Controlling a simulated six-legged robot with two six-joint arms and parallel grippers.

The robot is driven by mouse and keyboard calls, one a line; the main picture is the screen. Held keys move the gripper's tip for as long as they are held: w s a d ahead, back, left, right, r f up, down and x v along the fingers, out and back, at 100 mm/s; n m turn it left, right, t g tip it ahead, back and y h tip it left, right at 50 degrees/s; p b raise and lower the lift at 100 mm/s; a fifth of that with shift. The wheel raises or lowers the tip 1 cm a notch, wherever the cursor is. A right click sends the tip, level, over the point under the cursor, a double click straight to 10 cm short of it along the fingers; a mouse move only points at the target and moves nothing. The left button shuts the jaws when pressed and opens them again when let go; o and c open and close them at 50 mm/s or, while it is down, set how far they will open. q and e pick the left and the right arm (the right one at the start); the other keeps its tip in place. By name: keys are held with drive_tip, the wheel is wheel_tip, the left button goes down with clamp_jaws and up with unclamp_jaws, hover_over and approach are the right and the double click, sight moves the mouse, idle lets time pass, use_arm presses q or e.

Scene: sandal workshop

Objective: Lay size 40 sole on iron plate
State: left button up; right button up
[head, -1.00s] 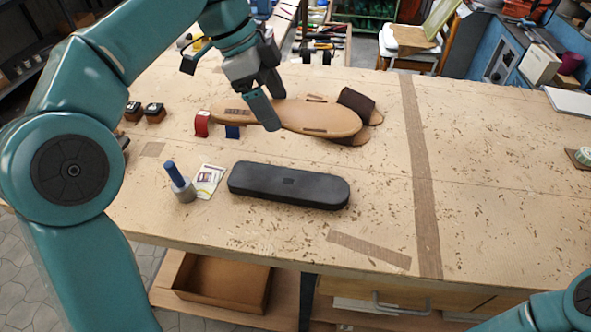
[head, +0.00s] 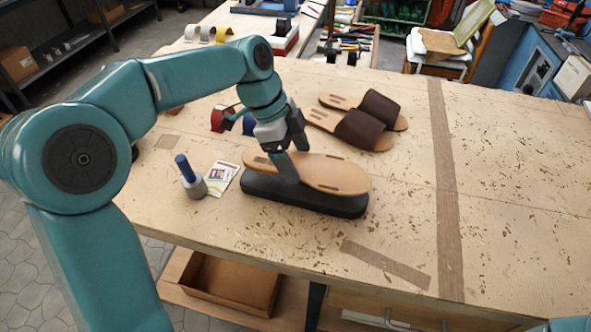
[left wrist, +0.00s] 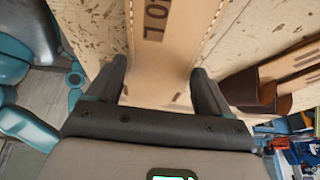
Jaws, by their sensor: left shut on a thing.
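The tan size 40 sole (head: 335,174) is held by my left gripper (head: 287,166), whose fingers close across its waist. In the left wrist view the sole (left wrist: 163,55) lies between the two fingers, with dark printed marks reading like "40 L". The black iron plate (head: 300,200) lies on the bench directly under the sole, lengthwise along it. The sole covers much of the plate's top; its front and right edges show. I cannot tell whether sole and plate touch. My right gripper is not in view.
Two brown-strapped sandals (head: 360,130) lie behind the plate. A blue-handled tool (head: 190,177) stands left of it, beside a printed card (head: 222,178). A red block (head: 217,118) is behind these. The bench right of the plate is mostly clear.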

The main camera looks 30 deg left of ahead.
use_arm(q)
drive_tip(key=shift+w+f, duration=0.1)
drive_tip(key=shift+f, duration=2.2)
drive_tip(key=shift+f, duration=0.15)
drive_tip(key=o, duration=1)
drive_tip(key=shift+r, duration=0.3)
drive_tip(key=v, duration=1.1)
drive_tip(key=shift+a+p, duration=0.15)
drive_tip(key=shift+p, duration=0.15)
drive_tip(key=shift+a+r, duration=0.15)
drive_tip(key=shift+r, duration=0.2)
drive_tip(key=shift+s+f, duration=0.1)
drive_tip(key=shift+s, duration=0.15)
